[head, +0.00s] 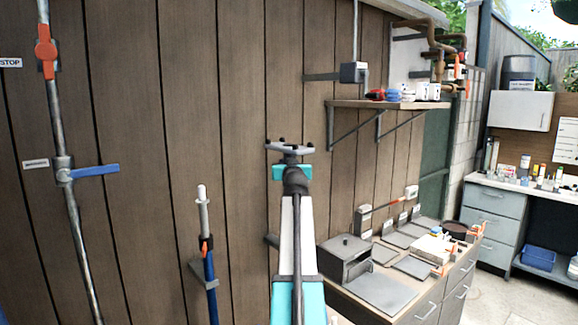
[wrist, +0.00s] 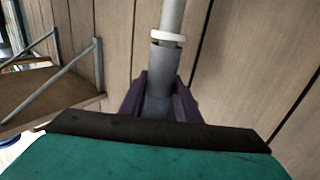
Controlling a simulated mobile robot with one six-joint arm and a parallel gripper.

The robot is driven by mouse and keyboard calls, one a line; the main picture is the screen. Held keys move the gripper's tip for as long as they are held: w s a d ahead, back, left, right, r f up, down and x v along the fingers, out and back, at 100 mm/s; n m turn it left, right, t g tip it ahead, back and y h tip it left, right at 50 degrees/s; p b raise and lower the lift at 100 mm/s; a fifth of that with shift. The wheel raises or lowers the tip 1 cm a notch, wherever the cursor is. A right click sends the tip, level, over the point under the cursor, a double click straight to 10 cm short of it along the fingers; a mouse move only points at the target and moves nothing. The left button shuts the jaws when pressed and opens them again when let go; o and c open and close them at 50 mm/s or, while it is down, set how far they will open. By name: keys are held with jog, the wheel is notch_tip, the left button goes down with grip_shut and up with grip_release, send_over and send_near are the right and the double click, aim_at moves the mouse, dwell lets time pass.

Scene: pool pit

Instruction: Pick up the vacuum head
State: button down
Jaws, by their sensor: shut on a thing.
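The vacuum head (head: 289,148) appears in the head view as a flat grey plate with several small black knobs, directly above my gripper (head: 292,172). In the wrist view, my gripper's dark fingers (wrist: 158,92) stand shut on both sides of a grey tube (wrist: 164,68), which looks like its neck. A white ring (wrist: 167,37) sits on this tube, and a lighter tube runs on past the picture's edge. The wide plate is not recognisable in the wrist view. My arm hides what is below the gripper in the head view.
A plank wall (head: 235,100) is close behind my gripper. To the right are a wall shelf (head: 350,103) with cups and a counter (head: 385,312) with a grey box (head: 345,258). A blue pole (head: 210,280) stands at the left in a wall bracket. Pipes (head: 60,130) run at far left.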

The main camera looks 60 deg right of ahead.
aim_at(289, 145)
jog(key=shift+r+b, duration=1.2)
jog(key=shift+r, duration=3.55)
jog(key=shift+s+f, duration=0.1)
